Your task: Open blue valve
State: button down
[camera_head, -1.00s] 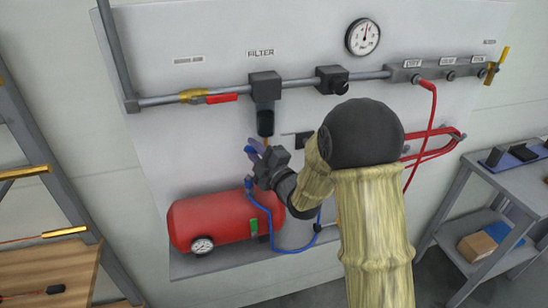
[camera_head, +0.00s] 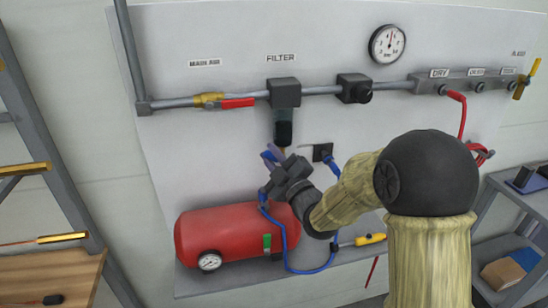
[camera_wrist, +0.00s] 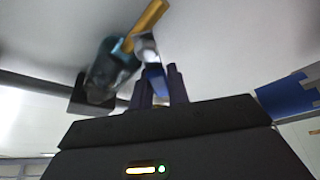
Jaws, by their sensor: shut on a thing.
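The blue valve's handle (camera_head: 267,157) shows below the filter (camera_head: 284,92) on the wall panel, partly hidden by my gripper. My gripper (camera_head: 274,160) is shut on the blue handle, just under the filter's dark bowl (camera_head: 283,133). In the wrist view, a small blue part of the valve (camera_wrist: 154,77) sits between my two dark fingertips (camera_wrist: 160,86). The glassy bowl (camera_wrist: 112,62) and a brass-coloured piece (camera_wrist: 148,20) show beyond it. The valve's body is mostly hidden, and how far it is turned cannot be told.
A grey pipe (camera_head: 322,91) carries a red-handled valve (camera_head: 238,103) and a gauge (camera_head: 387,43) is above. A red tank (camera_head: 230,232) with a blue hose (camera_head: 290,270) lies below my gripper.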

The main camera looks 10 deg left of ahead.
jog(key=shift+f, duration=0.25)
jog(key=c, duration=1.3)
grip_release()
jog(key=shift+d, duration=0.1)
jog(key=shift+c, duration=0.2)
jog(key=shift+r, duration=0.2)
jog(key=shift+w+r, duration=0.1)
jog(key=shift+r, duration=0.05)
